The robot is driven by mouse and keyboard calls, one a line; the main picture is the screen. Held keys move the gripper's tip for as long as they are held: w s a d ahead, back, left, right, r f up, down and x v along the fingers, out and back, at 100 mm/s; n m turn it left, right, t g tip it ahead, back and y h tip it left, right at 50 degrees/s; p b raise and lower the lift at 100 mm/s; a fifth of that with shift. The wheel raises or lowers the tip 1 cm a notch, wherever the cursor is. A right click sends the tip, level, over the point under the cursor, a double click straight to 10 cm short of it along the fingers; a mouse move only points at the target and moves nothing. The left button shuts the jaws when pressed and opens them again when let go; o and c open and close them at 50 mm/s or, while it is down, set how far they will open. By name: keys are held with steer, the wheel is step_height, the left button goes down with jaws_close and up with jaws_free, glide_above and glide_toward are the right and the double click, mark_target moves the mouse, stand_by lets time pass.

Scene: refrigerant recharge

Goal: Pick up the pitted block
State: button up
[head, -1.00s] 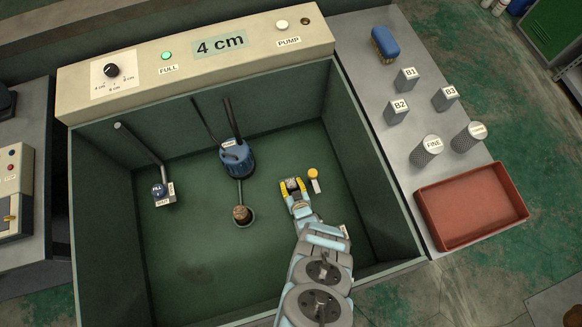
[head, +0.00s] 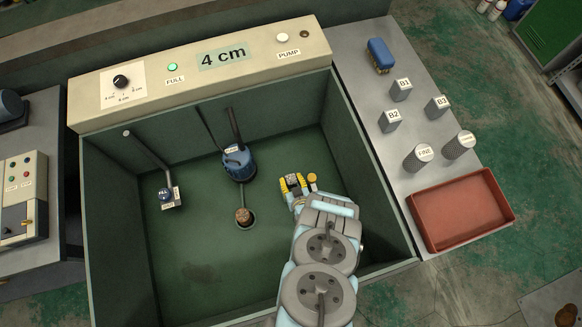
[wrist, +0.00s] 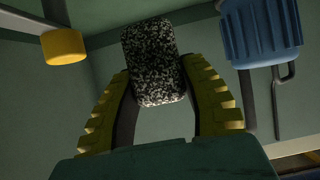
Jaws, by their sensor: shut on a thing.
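The pitted block (wrist: 155,62) is a dark, speckled block, seen large between the yellow fingers in the wrist view. My gripper (wrist: 158,95) is shut on it, with a finger against each side near its lower half. In the head view my gripper (head: 293,184) is inside the green tank, with the block (head: 292,179) small at its fingertips. The block's lower end and how high it is above the tank floor are hard to tell.
The tank (head: 180,255) holds a blue pump (head: 237,162), a round drain with a brown plug (head: 244,217), a fill pipe (head: 148,149) and a yellow-capped item (head: 312,178) beside my gripper. A red tray (head: 460,210) and labelled blocks stand right of the tank. The display reads 4 cm.

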mark_target(291, 179)
step_height(291, 179, up, 18)
steer(key=p, duration=1.7)
